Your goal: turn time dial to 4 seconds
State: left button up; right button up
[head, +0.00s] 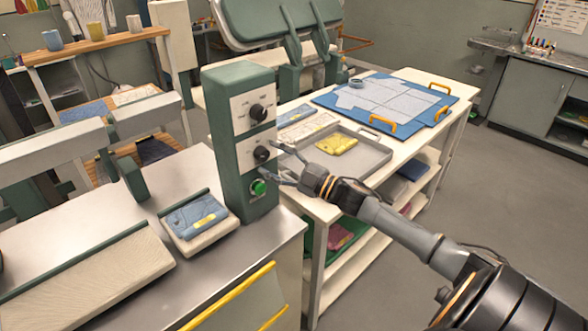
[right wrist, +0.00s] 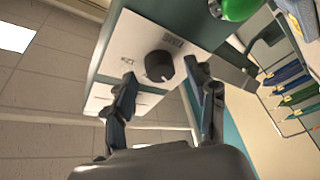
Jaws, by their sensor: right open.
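A dark green control box (head: 228,150) stands on the metal bench, with pale panels on its front. It has an upper black dial (head: 257,112), a lower black dial (head: 261,154) and a green button (head: 258,187) below. My right gripper (head: 272,159) is open in front of the lower dial. In the right wrist view, a black dial (right wrist: 159,66) shows between the open fingers (right wrist: 160,72), seemingly untouched. The green button (right wrist: 236,8) is at the upper right. My left gripper is not seen.
A folded blue garment on a pad (head: 193,218) lies left of the box. A grey tray (head: 372,160) with a yellow garment (head: 337,145) sits on the white table behind my right gripper. A blue board with orange handles (head: 447,98) lies farther back.

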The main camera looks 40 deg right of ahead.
jog(key=v, duration=1.1)
jog(key=shift+d+f, duration=0.1)
